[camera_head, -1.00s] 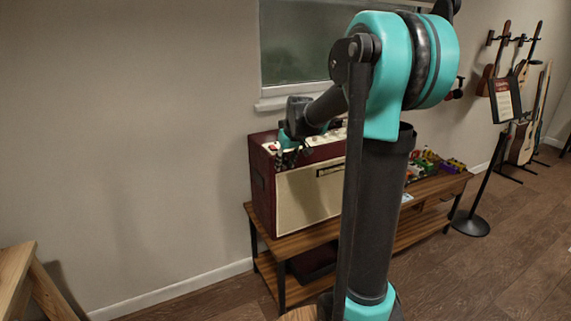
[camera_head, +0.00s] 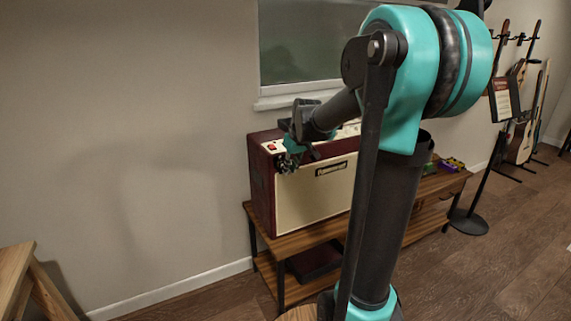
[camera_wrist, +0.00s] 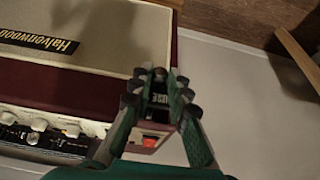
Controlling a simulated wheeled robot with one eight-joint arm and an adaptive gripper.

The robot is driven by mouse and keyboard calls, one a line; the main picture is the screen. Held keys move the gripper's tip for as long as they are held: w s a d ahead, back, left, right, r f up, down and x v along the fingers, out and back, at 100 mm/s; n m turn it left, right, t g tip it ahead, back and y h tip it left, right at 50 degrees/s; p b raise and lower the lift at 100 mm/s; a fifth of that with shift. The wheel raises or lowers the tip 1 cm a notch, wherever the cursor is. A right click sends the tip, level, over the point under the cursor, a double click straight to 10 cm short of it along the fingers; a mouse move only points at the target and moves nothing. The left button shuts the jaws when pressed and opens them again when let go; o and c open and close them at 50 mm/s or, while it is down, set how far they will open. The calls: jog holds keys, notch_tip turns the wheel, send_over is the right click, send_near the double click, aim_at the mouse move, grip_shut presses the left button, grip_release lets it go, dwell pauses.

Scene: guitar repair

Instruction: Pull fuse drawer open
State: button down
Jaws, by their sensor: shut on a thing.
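The fuse drawer (camera_wrist: 160,98) is a small dark piece with white letters, partly hidden, between my fingers in the wrist view. It belongs to the dark red amplifier (camera_head: 262,190) with a cream front, which also shows in the wrist view (camera_wrist: 80,82). My gripper (camera_wrist: 160,80) is shut on the fuse drawer, its dark green fingers on either side. In the head view my gripper (camera_head: 289,163) is at the amplifier's top front edge, near its left end. How far the drawer sticks out cannot be told.
A red switch (camera_wrist: 150,141) sits close by my fingers, and white knobs (camera_wrist: 40,125) line the panel. The amplifier stands on a wooden bench (camera_head: 290,245) against the wall. A wooden piece (camera_head: 15,270) stands at the left. A music stand (camera_head: 503,100) is at the right.

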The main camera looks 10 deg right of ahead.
jog(key=s, duration=0.1)
jog(key=s+d, duration=0.1)
jog(key=s, duration=0.2)
jog(key=shift+s+d, duration=0.3)
jog(key=shift+s, duration=0.05)
jog(key=c, duration=1.5)
grip_release()
jog(key=shift+s, duration=0.1)
jog(key=shift+o, duration=0.2)
jog(key=shift+r, duration=0.1)
jog(key=v, duration=1.1)
jog(key=shift+s+r, duration=0.2)
jog(key=shift+r, duration=0.15)
jog(key=s+f+m, duration=0.1)
jog(key=s+f, duration=0.7)
jog(key=f, duration=0.4)
jog(key=s+f+m+h, duration=0.1)
jog(key=s+f+m, duration=0.1)
jog(key=s+f, duration=0.7)
notch_tip(320, 180, down, 4)
jog(key=shift+s+f+m, duration=0.1)
jog(key=shift+s+m, duration=0.1)
jog(key=shift+m, duration=0.1)
